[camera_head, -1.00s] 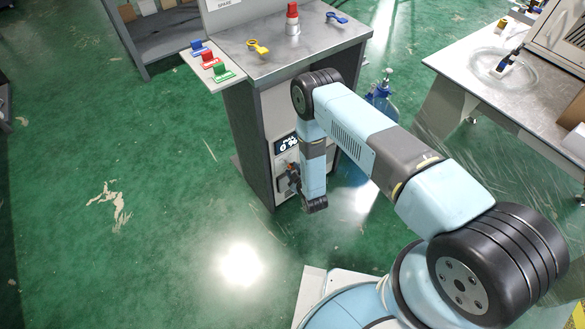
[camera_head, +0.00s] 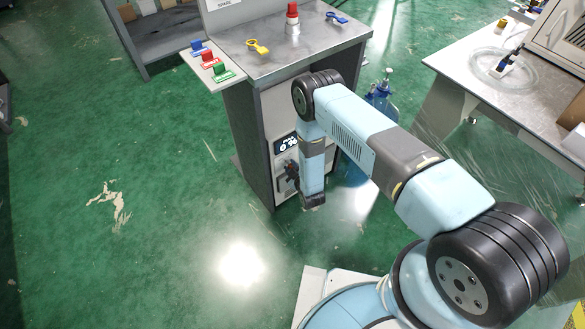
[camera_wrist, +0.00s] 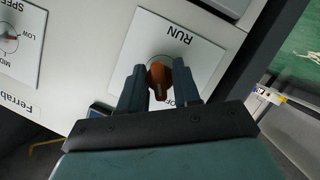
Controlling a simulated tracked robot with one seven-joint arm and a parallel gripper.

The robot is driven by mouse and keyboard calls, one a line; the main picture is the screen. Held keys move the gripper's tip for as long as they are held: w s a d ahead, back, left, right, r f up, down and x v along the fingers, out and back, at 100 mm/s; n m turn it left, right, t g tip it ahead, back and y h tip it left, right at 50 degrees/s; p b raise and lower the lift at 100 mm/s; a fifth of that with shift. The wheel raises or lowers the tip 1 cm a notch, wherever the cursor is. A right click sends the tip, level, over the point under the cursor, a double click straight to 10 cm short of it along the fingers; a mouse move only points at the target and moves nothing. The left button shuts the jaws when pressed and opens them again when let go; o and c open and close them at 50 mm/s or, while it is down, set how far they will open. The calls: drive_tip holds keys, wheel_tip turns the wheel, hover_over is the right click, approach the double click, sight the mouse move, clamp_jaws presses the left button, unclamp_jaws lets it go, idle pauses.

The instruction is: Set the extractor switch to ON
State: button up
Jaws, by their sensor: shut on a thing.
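An orange rotary knob (camera_wrist: 160,88) sits on a white plate (camera_wrist: 190,45) marked RUN, seen upside down in the wrist view. In the head view my gripper (camera_head: 291,171) is at the lower front of the grey cabinet (camera_head: 255,150); the knob is hidden there. I cannot read an ON mark or tell exactly which mark the knob points to.
A speed dial (camera_wrist: 8,38) with a red pointer is on the same panel. A small dark display (camera_head: 286,143) is above my gripper. Green floor is clear at left.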

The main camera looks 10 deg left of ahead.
idle(0.3)
drive_tip(key=m+g+y, duration=0.1)
drive_tip(key=m+g, duration=0.1)
drive_tip(key=m, duration=0.2)
drive_tip(key=shift+w+g, duration=0.1)
drive_tip(key=shift+g, duration=0.2)
drive_tip(key=m+g+y, duration=0.1)
drive_tip(key=m, duration=0.1)
drive_tip(key=shift+m+y, duration=0.3)
drive_tip(key=shift+m+g+y, duration=0.7)
drive_tip(key=shift+m+y, duration=0.1)
drive_tip(key=shift+m, duration=0.6)
drive_tip(key=shift+w, duration=0.1)
drive_tip(key=o, duration=0.7)
